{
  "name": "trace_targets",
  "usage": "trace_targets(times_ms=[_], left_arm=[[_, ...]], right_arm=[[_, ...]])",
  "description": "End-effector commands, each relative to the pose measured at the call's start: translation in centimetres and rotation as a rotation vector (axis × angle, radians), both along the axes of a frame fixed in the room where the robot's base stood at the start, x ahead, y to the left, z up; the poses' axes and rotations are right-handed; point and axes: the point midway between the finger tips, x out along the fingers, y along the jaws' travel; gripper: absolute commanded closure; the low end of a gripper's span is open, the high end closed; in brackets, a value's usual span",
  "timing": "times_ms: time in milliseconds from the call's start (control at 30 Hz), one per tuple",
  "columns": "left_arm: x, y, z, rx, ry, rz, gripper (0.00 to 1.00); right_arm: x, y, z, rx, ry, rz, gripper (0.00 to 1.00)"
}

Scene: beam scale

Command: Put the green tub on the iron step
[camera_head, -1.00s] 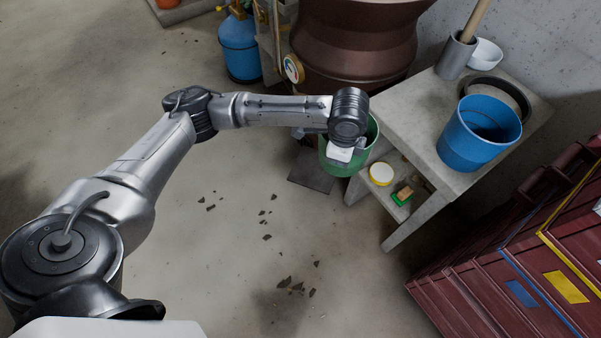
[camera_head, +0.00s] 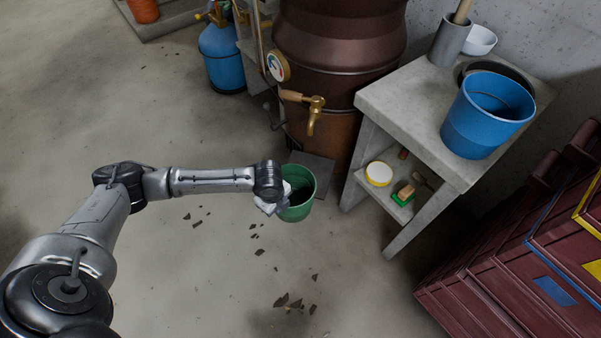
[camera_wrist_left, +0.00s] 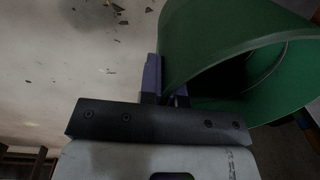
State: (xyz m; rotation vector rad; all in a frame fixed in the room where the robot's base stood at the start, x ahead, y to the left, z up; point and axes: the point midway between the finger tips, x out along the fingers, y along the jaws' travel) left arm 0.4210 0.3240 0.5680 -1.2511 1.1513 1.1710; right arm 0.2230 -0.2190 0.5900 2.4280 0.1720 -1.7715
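The green tub (camera_head: 304,207) hangs open end up at the end of my left arm, in the middle of the head view. My left gripper (camera_head: 283,197) is shut on the tub's wall at its left side. In the left wrist view the tub (camera_wrist_left: 215,40) fills the upper right, and the fingers (camera_wrist_left: 165,88) pinch its rim. A dark flat slab on the floor, seemingly the iron step (camera_head: 322,165), lies just behind the tub, below the brass tap. The tub hides its near part. My right gripper is not in view.
A brown boiler (camera_head: 340,45) with a brass tap (camera_head: 315,115) stands behind the slab. A concrete bench (camera_head: 400,105) with a blue bucket (camera_head: 480,125) is at the right. Dark shards (camera_head: 290,302) lie on the otherwise open floor at the front.

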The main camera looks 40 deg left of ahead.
Motion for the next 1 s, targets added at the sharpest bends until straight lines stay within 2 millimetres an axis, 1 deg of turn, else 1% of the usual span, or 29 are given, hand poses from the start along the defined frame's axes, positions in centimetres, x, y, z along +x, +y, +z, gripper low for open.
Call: trace_targets(times_ms=[33, 200, 600, 767, 833, 1000], left_arm=[[1.2, 0.4, -0.2, -0.001, -0.007, 0.002, 1.0], [5.2, 2.1, -0.3, -0.001, -0.007, 0.005, 1.0], [14.2, 6.0, -0.2, -0.002, -0.006, 0.004, 1.0], [16.6, 7.0, -0.1, -0.002, -0.004, 0.003, 1.0], [16.4, 7.1, -1.2, -0.001, 0.0, 0.001, 1.0], [16.4, 7.1, -1.9, -0.001, -0.002, 0.0, 1.0]], right_arm=[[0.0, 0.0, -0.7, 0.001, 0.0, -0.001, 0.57], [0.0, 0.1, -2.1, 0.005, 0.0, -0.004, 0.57], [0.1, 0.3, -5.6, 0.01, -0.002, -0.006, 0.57], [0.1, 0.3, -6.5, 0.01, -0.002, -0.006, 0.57], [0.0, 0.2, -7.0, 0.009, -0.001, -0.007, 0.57], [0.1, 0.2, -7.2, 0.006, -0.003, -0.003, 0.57]])
